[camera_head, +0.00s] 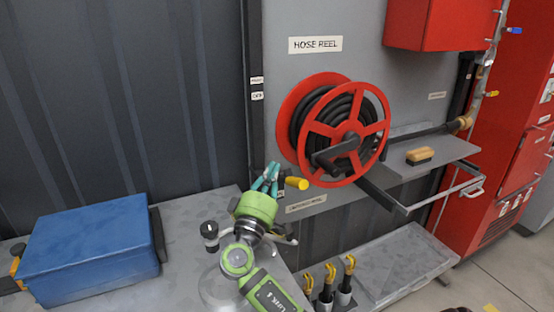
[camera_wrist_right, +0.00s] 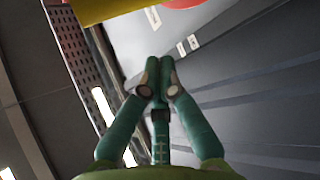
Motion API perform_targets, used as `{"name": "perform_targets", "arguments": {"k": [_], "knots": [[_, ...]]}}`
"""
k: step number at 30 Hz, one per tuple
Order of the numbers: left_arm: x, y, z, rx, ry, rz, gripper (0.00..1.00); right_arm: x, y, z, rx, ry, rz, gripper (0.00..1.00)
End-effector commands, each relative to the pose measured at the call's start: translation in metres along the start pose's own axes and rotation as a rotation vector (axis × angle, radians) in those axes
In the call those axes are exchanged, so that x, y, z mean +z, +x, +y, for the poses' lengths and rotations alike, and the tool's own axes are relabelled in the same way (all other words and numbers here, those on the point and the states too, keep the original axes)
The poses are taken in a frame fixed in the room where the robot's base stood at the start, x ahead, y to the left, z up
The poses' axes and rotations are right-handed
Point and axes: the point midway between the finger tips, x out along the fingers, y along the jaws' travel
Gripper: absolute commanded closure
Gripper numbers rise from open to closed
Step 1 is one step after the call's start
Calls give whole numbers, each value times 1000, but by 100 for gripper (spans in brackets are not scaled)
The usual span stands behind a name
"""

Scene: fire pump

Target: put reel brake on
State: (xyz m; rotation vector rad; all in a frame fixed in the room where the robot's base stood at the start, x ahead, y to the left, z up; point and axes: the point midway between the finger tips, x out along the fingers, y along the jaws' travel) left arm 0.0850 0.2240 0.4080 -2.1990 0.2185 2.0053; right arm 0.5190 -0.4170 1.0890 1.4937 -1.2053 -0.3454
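The red hose reel (camera_head: 372,133) with black hose wound on it is mounted on the grey panel, under a "HOSE REEL" label. A yellow handle (camera_head: 297,183), which looks like the brake lever, sticks out below left of the reel. My right gripper (camera_head: 272,168) is just left of this handle, fingers pointing up, apart from it as far as I can see. In the wrist view the fingertips (camera_wrist_right: 159,72) are together with nothing visible between them. The yellow handle (camera_wrist_right: 98,8) crosses the top left there, with a bit of red beside it. My left gripper is not in view.
A blue box (camera_head: 92,245) sits on the grey bench at left. A brush (camera_head: 420,156) lies on the shelf right of the reel. Several yellow-handled items (camera_head: 330,275) stand in holders below. A dark post (camera_head: 252,140) with two small labels rises behind my gripper.

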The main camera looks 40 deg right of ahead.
Motion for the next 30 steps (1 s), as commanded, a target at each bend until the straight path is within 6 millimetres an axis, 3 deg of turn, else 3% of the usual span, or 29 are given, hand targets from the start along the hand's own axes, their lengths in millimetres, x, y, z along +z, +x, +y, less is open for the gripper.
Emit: {"name": "perform_targets", "arguments": {"k": [9, 15, 30], "knots": [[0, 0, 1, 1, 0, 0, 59, -11, -73, 28, -3, 2, -1, 100], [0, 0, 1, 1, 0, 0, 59, -15, -101, 40, -1, 1, -1, 100], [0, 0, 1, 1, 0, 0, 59, -17, -111, 44, 1, -1, -1, 100]]}}
